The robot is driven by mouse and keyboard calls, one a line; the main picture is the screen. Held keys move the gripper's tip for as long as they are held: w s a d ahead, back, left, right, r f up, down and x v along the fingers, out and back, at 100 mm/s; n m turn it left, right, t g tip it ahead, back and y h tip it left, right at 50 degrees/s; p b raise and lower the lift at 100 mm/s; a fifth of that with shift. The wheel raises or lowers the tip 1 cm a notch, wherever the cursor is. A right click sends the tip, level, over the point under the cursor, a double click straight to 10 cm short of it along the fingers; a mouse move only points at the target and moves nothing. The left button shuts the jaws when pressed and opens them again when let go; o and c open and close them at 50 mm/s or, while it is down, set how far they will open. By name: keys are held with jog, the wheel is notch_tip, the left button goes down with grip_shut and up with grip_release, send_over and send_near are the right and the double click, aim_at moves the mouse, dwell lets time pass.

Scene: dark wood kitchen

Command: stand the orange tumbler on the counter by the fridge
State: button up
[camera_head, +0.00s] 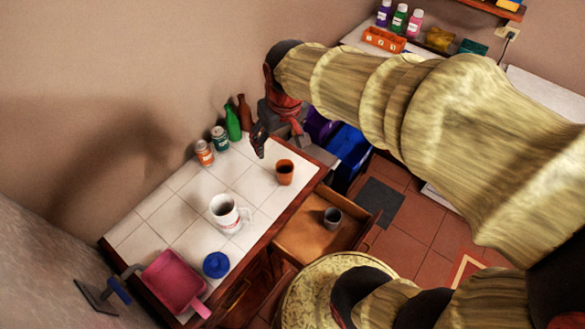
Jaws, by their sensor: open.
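The orange tumbler (285,175) stands upright on the white tiled counter (180,211), near its right edge and far right corner. My gripper (262,144) is just above and left of the tumbler in the picture, over the far end of the counter. It is open, and nothing shows between its fingers. A gap shows between the dark finger and the tumbler. A grey speckled surface (35,275) borders the counter at lower left; I cannot tell whether it is the fridge.
Cans (204,153) and bottles (233,122) line the wall. An open drawer (297,239) holding a grey cup (333,217) juts out. Bare tiles lie left of the mug.

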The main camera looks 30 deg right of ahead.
jog(key=s+a+r+t, duration=0.1)
jog(key=s+r, duration=0.1)
jog(key=s, duration=0.4)
jog(key=s+a+r+t, duration=0.1)
jog(key=s+a+r, duration=0.1)
jog(key=s, duration=0.5)
jog(key=shift+r, duration=0.45)
jog(key=shift+a, duration=0.1)
